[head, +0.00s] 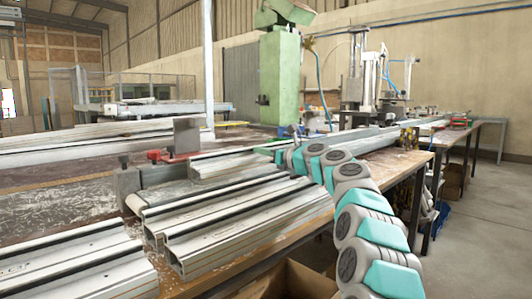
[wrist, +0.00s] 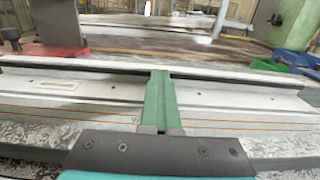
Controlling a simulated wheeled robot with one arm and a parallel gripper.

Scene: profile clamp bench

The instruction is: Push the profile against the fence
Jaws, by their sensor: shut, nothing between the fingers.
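A long pale aluminium profile (wrist: 240,102) with a dark groove crosses the wrist view from left to right. In the head view, the profile (head: 235,160) lies on the bench left of my gripper. My gripper (wrist: 160,73) is shut and empty, its green fingers together. They reach over the profile to its dark groove; I cannot tell whether they touch it. My gripper (head: 268,152) is partly hidden by my arm in the head view. An upright grey plate (head: 187,135) stands by a red clamp part (head: 158,155). I cannot tell which part is the fence.
A green machine column (head: 281,75) rises behind. A blue part (wrist: 294,62) lies at the right in the wrist view. Open floor (head: 485,220) is at the right.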

